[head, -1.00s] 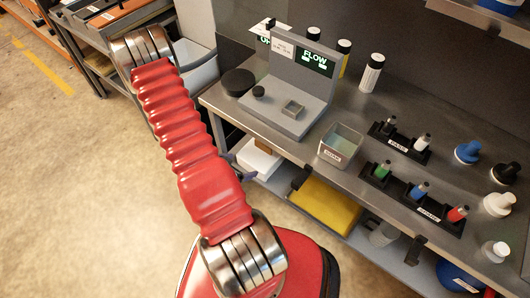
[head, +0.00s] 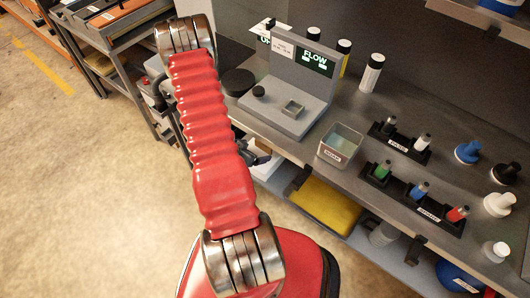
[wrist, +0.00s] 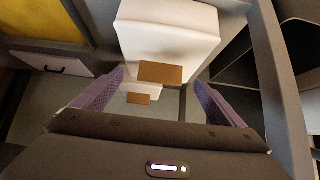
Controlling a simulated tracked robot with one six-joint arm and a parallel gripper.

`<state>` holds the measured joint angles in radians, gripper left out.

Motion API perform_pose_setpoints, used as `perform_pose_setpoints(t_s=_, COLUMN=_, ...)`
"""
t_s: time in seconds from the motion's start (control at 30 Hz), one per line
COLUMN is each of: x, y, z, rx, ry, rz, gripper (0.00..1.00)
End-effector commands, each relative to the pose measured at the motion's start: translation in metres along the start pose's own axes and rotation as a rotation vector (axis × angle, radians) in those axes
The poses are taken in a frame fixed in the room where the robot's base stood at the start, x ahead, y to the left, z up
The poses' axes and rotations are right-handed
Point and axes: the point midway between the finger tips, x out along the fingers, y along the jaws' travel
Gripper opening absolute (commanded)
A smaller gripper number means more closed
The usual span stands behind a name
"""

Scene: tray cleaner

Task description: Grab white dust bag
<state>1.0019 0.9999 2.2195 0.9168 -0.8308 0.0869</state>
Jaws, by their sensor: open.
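The white dust bag (wrist: 168,38) is a blocky white shape with a brown card piece on its near side, at the top middle of the wrist view. In the head view the white bag (head: 266,168) shows on the lower shelf under the bench, partly hidden by my gripper. My gripper (wrist: 159,82) is open, with its purple fingers to the left and right of the card's near end. Neither finger visibly touches the bag. A smaller white piece with a brown card (wrist: 138,98) lies beyond, lower between the fingers.
A yellow item (head: 325,205) lies on the lower shelf right of the bag. A dark open compartment (wrist: 235,70) and a grey wall (wrist: 280,80) stand close at the right in the wrist view. The bench top (head: 300,150) overhangs the shelf.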

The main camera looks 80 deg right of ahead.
Motion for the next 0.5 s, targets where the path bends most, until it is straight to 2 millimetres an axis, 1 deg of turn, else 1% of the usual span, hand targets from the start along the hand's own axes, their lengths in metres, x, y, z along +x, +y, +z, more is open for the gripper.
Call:
perform_pose_setpoints(t_s=0.37, x=0.0024, y=0.0, z=-0.0024, rx=0.0, ry=0.0, rz=0.0, gripper=0.92)
perform_pose_setpoints(t_s=0.5, x=0.0085, y=-0.0004, z=-0.0085, rx=0.003, ry=0.001, rz=0.0, gripper=0.92)
